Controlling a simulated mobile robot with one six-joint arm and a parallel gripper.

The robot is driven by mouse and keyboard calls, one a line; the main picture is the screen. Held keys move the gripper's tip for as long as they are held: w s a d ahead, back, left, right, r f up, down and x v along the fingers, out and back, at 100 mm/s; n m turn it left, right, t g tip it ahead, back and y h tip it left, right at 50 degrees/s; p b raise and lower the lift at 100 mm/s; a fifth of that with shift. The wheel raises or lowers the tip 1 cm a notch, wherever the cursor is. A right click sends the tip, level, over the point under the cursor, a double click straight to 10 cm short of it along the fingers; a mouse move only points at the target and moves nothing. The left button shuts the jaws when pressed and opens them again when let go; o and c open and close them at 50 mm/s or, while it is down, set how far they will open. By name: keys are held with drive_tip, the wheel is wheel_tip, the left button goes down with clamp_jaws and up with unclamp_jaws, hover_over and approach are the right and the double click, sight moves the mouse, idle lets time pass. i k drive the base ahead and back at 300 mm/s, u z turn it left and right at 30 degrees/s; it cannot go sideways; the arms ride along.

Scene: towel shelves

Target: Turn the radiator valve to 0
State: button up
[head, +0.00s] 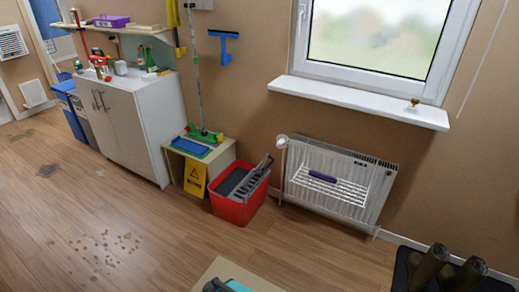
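The radiator (300,200) is white and stands against the wall under the window. Its valve (282,141) is a round white knob at the radiator's upper left corner. The valve is too small here to read any numbers or its setting. A white wire rack (345,190) hangs on the radiator's front, with a dark purple roll-shaped item (322,177) on it. My gripper is not in view.
A red bucket (235,208) with grey parts stands left of the radiator, beside a small table (222,152) and yellow sign (195,178). Boots (430,267) stand on a dark mat at the right. A teal and dark item shows at the bottom edge. Floor ahead is mostly clear.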

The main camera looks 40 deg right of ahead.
sight(281, 142)
drive_tip(key=u, duration=0.1)
drive_tip(key=i, duration=1)
drive_tip(key=u, duration=0.1)
drive_tip(key=k, duration=0.9)
drive_tip(key=z, duration=0.15)
drive_tip(key=i, duration=0.35)
drive_tip(key=u, duration=0.05)
